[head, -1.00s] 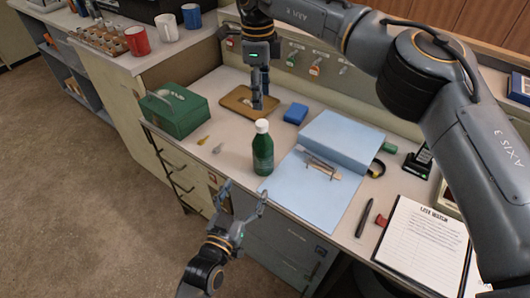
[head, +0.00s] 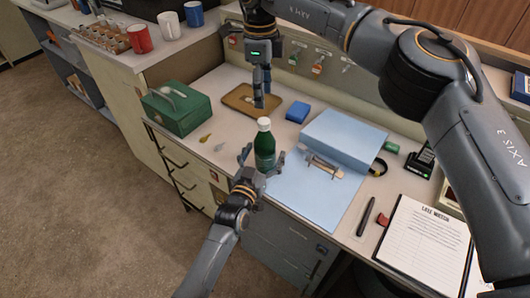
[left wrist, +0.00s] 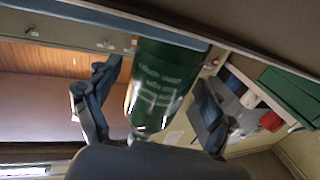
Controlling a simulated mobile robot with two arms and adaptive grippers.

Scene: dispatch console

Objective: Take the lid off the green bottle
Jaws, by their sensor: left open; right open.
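The green bottle (head: 264,148) stands upright on the desk at the left edge of the light blue mat (head: 318,200). Its white lid (head: 264,124) is on top. My left gripper (head: 264,160) is open, with one finger on each side of the bottle's lower body. In the left wrist view the bottle (left wrist: 155,85) lies between the two open fingers (left wrist: 150,105); contact cannot be told. My right gripper (head: 262,88) points down over the brown tray (head: 238,106), behind the bottle. It is open and apart from the bottle.
A green box (head: 178,112) stands at the left. A blue block (head: 298,111) and a light blue box (head: 342,138) are behind and right. A clipboard (head: 425,240) and a black pen (head: 366,217) lie at the right. Small items (head: 212,142) lie left of the bottle.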

